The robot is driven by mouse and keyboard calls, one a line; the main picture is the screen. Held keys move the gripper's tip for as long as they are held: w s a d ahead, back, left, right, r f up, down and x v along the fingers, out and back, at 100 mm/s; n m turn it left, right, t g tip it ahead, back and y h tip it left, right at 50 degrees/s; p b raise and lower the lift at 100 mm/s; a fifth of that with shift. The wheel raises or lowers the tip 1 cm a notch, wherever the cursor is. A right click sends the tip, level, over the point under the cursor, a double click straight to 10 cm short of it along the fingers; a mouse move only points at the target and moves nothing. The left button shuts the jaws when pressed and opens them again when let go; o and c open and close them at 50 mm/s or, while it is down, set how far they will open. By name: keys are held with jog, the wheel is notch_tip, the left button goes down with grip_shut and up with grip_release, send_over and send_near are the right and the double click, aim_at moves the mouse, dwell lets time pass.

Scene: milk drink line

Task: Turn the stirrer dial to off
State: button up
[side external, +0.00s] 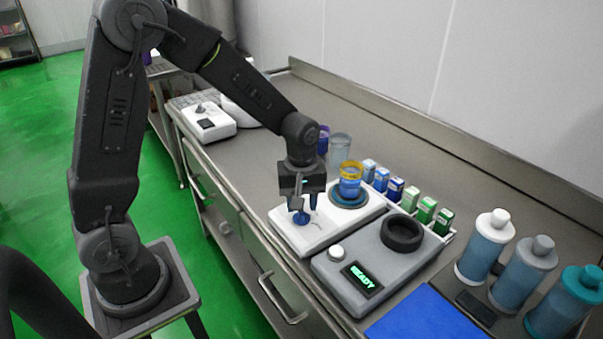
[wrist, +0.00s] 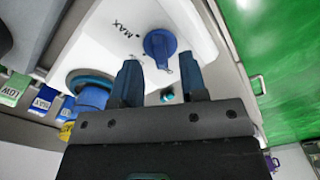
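The stirrer (side external: 290,233) is a white box at the counter's front edge, also in the wrist view (wrist: 190,22). Its blue dial (side external: 301,218) shows larger in the wrist view (wrist: 158,44), with a MAX mark (wrist: 127,30) to its left. The dial's exact setting is unclear. My gripper (side external: 305,203) is above the dial, pointing down. In the wrist view its two blue-tipped fingers (wrist: 160,64) are apart, with the dial just beyond them and nothing held. I cannot tell whether they touch it. A blue cup with a yellow band (side external: 350,182) stands on the stirrer's round plate (side external: 348,204).
A grey machine reading READY (side external: 363,279) stands beside the stirrer. Several small cartons (side external: 396,188) line up behind. Bottles (side external: 485,245) and a blue mat (side external: 425,318) are at right. A clear glass (side external: 341,148) is behind. The counter's back is mostly clear.

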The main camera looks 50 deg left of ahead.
notch_tip(320, 180, up, 12)
jog(key=shift+f, duration=0.25)
jog(key=s+d+r+m+t, duration=0.1)
jog(key=s+r+m+t, duration=0.1)
jog(key=s+m, duration=0.4)
jog(key=s+d+r+m+t, duration=0.1)
jog(key=s+r+m+t, duration=0.2)
jog(key=s+m, duration=0.3)
jog(key=s, duration=0.4)
jog(key=shift+d+r+t, duration=0.3)
jog(key=shift+d+r, duration=0.05)
jog(key=shift+d, duration=0.05)
